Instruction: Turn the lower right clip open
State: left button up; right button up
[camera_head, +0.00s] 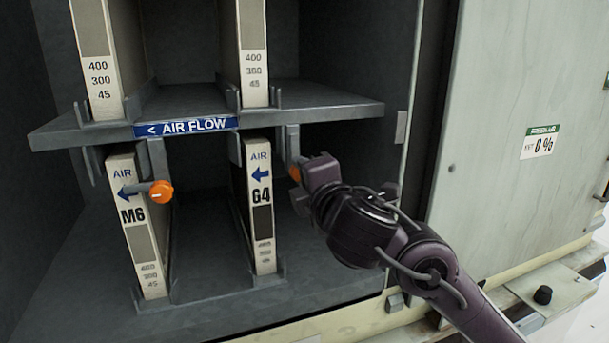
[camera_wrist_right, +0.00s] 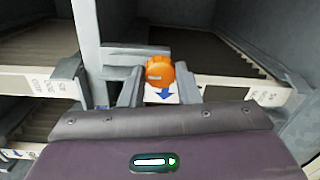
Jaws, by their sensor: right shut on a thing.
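The lower right clip has an orange knob (camera_head: 295,173), below the middle shelf and just right of the G4 filter (camera_head: 261,206). My right gripper (camera_head: 299,182) is at this knob, coming in from the right, and its wrist hides part of the clip. In the right wrist view the orange knob (camera_wrist_right: 159,70) shows between the two grey fingers of my right gripper (camera_wrist_right: 159,86), which are shut on it. A blue arrow label shows just below the knob there. My left gripper is not in view.
The lower left clip, with its orange knob (camera_head: 161,193), stands by the M6 filter (camera_head: 137,225). The shelf (camera_head: 325,103) with the AIR FLOW label is just above my right gripper. The cabinet door panel (camera_head: 500,120) stands at the right. Space between the two lower filters is free.

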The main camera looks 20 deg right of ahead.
dwell(0.5)
jog(key=o, duration=1)
jog(key=shift+c, duration=0.2)
jog(key=shift+s, duration=0.1)
jog(key=s+p, duration=0.2)
jog(key=s, duration=0.5)
jog(key=shift+s+d+r, duration=0.15)
jog(key=shift+s, duration=0.15)
